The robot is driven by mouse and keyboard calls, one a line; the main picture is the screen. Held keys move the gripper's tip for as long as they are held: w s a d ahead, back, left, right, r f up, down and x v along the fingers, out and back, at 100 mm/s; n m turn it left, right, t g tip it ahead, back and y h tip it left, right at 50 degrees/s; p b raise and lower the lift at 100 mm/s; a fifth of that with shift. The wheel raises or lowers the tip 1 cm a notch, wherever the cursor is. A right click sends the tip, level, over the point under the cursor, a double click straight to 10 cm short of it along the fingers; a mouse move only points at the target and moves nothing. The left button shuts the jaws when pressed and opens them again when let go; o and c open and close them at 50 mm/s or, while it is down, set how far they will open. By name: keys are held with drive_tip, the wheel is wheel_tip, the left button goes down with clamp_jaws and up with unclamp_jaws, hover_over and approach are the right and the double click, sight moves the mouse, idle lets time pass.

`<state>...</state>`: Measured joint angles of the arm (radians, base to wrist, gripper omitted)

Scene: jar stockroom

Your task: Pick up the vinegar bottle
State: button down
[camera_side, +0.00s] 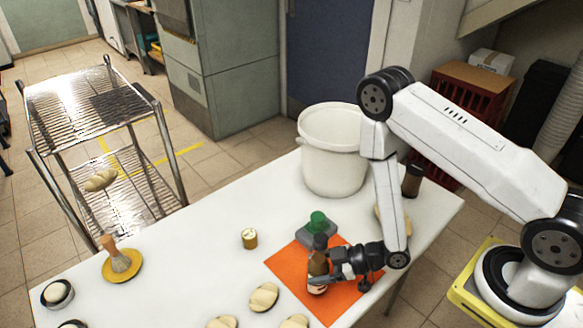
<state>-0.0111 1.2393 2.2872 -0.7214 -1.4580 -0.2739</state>
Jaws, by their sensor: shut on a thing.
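The vinegar bottle (318,261) is a small brown bottle with a dark cap and a pale label low on its side. It stands upright over the orange mat (287,268) in the side view. My gripper (322,275) reaches it from the right and is shut on its lower body. The fingers hide part of the bottle. I cannot tell whether its base touches the mat.
A green-topped object on a grey base (317,225) stands just behind the bottle. A large white bucket (332,155) stands farther back, with a dark jar (413,180) to its right. A small yellow tin (249,238) and several pale bread-like pieces (264,297) lie left and in front.

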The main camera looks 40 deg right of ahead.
sight(320, 242)
drive_tip(key=shift+r, duration=4.75)
